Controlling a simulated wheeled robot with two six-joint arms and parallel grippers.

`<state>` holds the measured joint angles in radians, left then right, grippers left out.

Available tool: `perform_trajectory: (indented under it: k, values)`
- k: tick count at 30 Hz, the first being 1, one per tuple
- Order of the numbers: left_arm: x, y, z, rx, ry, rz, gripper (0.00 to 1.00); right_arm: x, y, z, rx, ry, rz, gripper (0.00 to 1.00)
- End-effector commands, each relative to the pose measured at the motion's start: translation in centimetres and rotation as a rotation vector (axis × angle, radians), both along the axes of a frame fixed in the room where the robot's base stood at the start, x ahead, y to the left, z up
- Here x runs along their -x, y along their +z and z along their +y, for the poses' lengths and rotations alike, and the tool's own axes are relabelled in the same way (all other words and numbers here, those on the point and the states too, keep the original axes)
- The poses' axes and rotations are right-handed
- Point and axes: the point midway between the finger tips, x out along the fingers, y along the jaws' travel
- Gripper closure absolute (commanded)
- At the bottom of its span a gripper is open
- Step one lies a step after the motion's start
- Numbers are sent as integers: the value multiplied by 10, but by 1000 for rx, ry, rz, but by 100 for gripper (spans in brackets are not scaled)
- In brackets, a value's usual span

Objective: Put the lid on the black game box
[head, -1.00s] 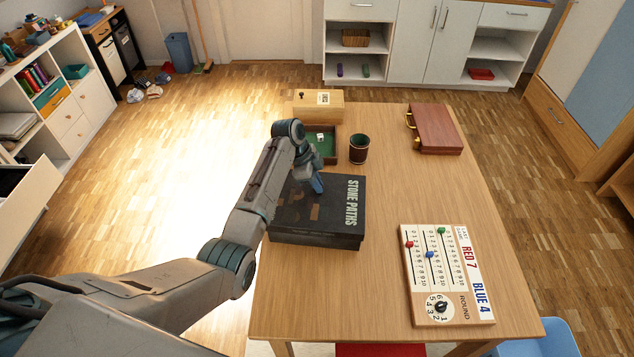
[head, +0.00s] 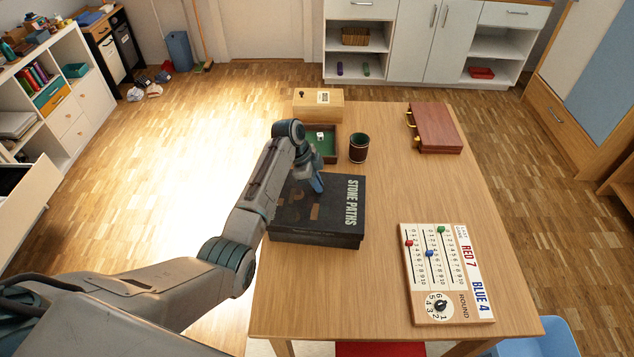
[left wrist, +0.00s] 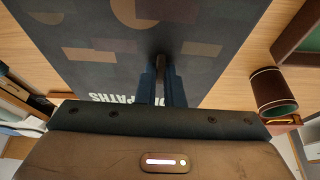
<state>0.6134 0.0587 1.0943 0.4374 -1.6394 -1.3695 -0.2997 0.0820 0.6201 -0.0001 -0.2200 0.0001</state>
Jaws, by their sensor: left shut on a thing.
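The black game box (head: 318,241) stands on the near left part of the wooden table. Its dark lid (head: 322,222), printed STONE PATHS with brown patches, lies over the box, with a thin seam line along the front side. I cannot tell if it is fully seated. My left gripper (head: 317,184) reaches down onto the lid's top from the far left. In the left wrist view, the blue fingers (left wrist: 160,80) are shut on a small upright grip on the lid (left wrist: 100,65); the fingers partly hide this grip. My right gripper is not in view.
Behind the box are a green-lined dice tray (head: 329,158), a dark cup (head: 359,148) and a wooden box (head: 318,104). A reddish case (head: 437,128) lies far right, a score board (head: 446,272) near right. The table's middle is clear.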

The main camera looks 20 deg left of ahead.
Motion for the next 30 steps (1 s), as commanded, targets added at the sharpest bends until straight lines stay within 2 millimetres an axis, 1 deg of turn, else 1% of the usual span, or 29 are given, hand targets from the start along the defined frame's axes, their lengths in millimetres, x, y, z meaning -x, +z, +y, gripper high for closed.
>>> perform_trajectory:
  k: [10,21,30]
  values:
    - [0,-9,0,0,0,0,100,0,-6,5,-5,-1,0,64]
    - [0,-19,0,0,0,0,100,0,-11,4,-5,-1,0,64]
    - [0,-20,0,0,0,0,100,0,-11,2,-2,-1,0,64]
